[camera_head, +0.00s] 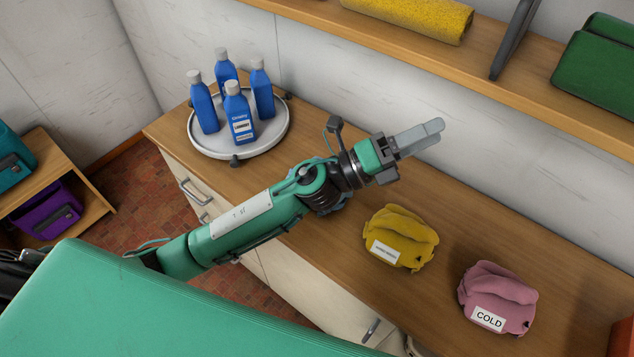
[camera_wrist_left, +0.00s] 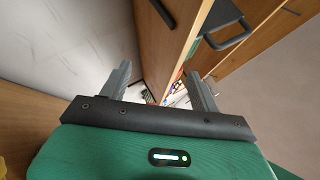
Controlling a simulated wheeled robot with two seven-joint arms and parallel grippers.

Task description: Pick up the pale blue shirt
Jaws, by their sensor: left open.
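No pale blue shirt shows in either view. A folded yellow cloth item (camera_head: 401,237) with a white label lies on the wooden counter. A folded pink cloth item (camera_head: 497,297) labelled "COLD" lies to its right. My left gripper (camera_head: 432,134) is above the counter, up and beyond the yellow item, pointing right. It is open and empty. In the left wrist view its two fingers (camera_wrist_left: 158,72) stand apart with nothing between them. My right gripper is not in view.
Several blue bottles stand on a round white tray (camera_head: 270,140) at the counter's left. A shelf (camera_head: 500,88) above holds a yellow roll (camera_head: 410,18) and a green item (camera_head: 598,66). A low wooden shelf (camera_head: 88,218) stands far left. Counter between tray and yellow item is clear.

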